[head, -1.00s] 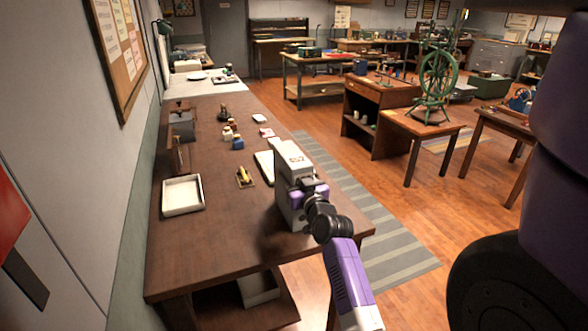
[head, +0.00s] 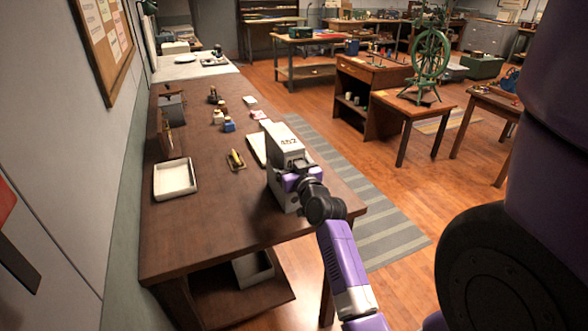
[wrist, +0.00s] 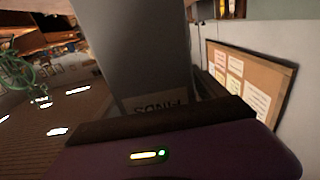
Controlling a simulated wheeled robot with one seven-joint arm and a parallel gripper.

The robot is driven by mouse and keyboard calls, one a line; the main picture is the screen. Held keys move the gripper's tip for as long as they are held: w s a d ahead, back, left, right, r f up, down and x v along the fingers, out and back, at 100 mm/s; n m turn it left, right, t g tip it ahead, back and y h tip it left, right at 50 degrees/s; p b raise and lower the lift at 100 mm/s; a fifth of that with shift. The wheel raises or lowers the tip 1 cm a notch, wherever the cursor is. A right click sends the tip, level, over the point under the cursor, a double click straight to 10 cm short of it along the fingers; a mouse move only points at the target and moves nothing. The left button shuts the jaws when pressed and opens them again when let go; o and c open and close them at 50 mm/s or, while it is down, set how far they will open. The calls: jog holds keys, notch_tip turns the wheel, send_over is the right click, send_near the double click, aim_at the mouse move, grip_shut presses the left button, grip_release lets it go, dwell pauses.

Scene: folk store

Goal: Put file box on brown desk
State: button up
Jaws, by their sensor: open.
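The file box (head: 288,150) is a tall, pale grey-white box with dark marks near its top. It stands upright at the right edge of the brown desk (head: 215,215), near the front corner. My gripper (head: 296,183) is at the box's near side, with its jaws open; its fingertips are hard to make out against the box. In the wrist view the box (wrist: 135,45) fills the middle, close in front of my gripper, with an upside-down "FINDS" label low on it. I cannot tell whether the jaws touch it.
The desk's front part is clear. A spinning wheel (head: 429,55) stands on a table at right.

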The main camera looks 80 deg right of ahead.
jog(key=b+v, duration=0.2)
jog(key=v, duration=0.9)
jog(key=w+a+f+n+t+y, duration=0.1)
jog(key=a+f+n+y, duration=0.2)
jog(key=a, duration=0.9)
jog(key=w+a+f+n+t+y, duration=0.15)
jog(key=a+f, duration=0.35)
jog(key=a, duration=0.7)
jog(key=s+a+r+n+y, duration=0.1)
jog(key=s+a+y, duration=0.3)
jog(key=a, duration=0.6)
jog(key=s+a+r+n+y, duration=0.1)
jog(key=s+a+n+y, duration=0.3)
jog(key=s+a, duration=0.5)
jog(key=shift+s+a+n+t+y, duration=0.35)
jog(key=shift+a+t+y, duration=0.1)
jog(key=shift+a+y, duration=0.35)
jog(key=shift+r, duration=0.1)
